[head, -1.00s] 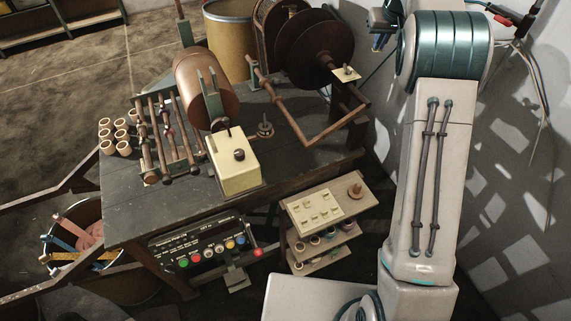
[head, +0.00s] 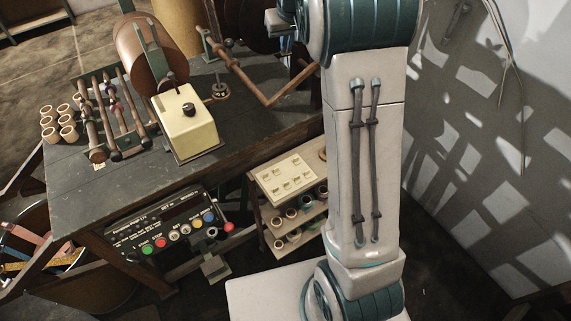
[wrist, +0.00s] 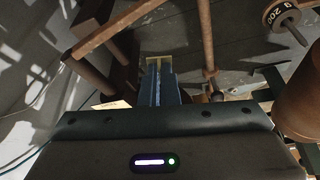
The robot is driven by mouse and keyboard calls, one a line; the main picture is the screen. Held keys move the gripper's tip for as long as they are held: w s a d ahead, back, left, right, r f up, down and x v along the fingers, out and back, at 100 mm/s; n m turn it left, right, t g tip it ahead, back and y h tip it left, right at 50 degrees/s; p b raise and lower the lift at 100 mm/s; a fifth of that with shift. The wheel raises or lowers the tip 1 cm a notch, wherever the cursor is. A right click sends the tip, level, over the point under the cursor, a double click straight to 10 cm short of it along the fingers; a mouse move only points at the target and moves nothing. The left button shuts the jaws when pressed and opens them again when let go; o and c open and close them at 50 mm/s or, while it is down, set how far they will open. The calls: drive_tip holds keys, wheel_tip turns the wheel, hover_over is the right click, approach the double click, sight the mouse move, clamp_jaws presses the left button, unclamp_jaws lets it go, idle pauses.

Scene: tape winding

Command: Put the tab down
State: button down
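My gripper (wrist: 158,78) shows in the wrist view with its two blue-grey fingers close together. A small pale-yellow piece, which looks like the tab (wrist: 158,61), sits at the fingertips; the fingers hide much of it. A dark, worn surface lies beyond them. In the head view, the fingers and what they hold are out of sight behind my arm and the top edge. A cream tray with several small pale tabs (head: 285,175) rests on the top shelf of a small rack (head: 268,205), left of my arm.
The dark workbench (head: 95,195) carries a cream block (head: 185,125), a brown drum (head: 140,48), rollers and several small cores (head: 60,123). A control panel (head: 165,225) hangs under its front edge. A brown bar frame (head: 262,90) reaches toward my arm. The wall is at right.

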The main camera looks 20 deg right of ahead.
drive_tip(key=s+d+f+m+b, duration=0.1)
drive_tip(key=s+d+f+b, duration=0.1)
drive_tip(key=s+f+b, duration=1.8)
drive_tip(key=p, duration=0.1)
hover_over(286, 165)
drive_tip(key=s, duration=0.1)
drive_tip(key=shift+h, duration=0.3)
wheel_tip(286, 165, down, 11)
drive_tip(key=shift+s+a+f, duration=0.1)
drive_tip(key=shift+s+f, duration=0.05)
drive_tip(key=shift+f, duration=0.05)
drive_tip(key=shift+f+b, duration=0.3)
drive_tip(key=shift+f, duration=1.7)
drive_tip(key=shift+f, duration=0.25)
drive_tip(key=c, duration=1.7)
unclamp_jaws()
drive_tip(key=shift+r, duration=0.15)
